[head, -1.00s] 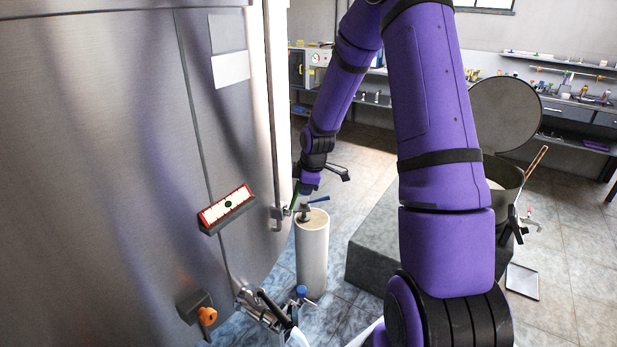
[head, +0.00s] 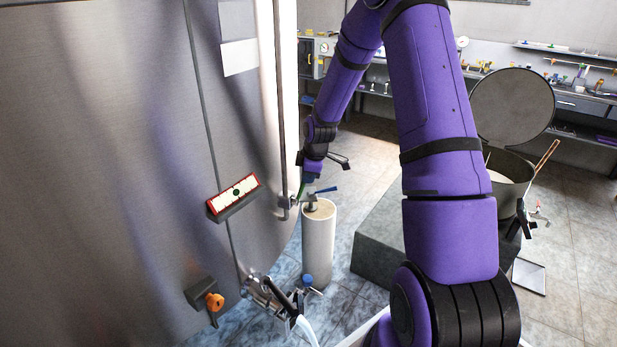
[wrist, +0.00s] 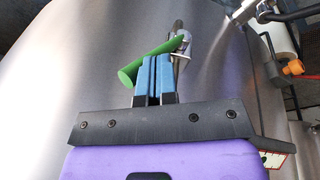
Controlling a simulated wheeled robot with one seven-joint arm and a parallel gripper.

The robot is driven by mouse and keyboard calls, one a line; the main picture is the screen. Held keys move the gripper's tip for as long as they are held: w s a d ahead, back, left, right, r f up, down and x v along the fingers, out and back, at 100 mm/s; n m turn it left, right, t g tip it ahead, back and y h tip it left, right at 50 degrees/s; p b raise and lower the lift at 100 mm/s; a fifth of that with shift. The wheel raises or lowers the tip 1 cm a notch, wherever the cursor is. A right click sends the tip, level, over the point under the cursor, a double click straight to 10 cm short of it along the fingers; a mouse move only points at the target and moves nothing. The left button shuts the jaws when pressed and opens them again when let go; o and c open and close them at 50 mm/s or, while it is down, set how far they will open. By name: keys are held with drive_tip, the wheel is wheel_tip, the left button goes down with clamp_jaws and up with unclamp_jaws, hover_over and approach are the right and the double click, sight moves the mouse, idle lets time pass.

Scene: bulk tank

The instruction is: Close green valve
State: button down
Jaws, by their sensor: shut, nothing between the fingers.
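The green valve handle (wrist: 150,62) shows in the wrist view as a green bar set at a slant, joined at its upper right end to a metal fitting (wrist: 181,48) on the tank wall. My gripper (wrist: 154,60) has its blue fingers shut together with nothing between them. The fingertips are right at the green bar and overlap it in the picture; I cannot tell whether they touch. In the head view the green handle (head: 303,193) is a small sliver beside the thin upright pipe, partly hidden by my gripper (head: 308,179).
The large steel tank (head: 100,150) fills the left. An orange knob (head: 214,301) and a lower outlet pipe (head: 262,292) stick out from the tank. A lidded pot (head: 512,185) stands at right.

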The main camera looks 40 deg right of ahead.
drive_tip(key=w+d+f+m+g+y, duration=0.1)
drive_tip(key=w+d+f+g+y, duration=0.2)
drive_tip(key=d+f+g+y, duration=0.2)
drive_tip(key=shift+w+d+f+y, duration=0.45)
drive_tip(key=shift+f+y, duration=0.45)
drive_tip(key=shift+y, duration=1)
drive_tip(key=shift+s, duration=0.1)
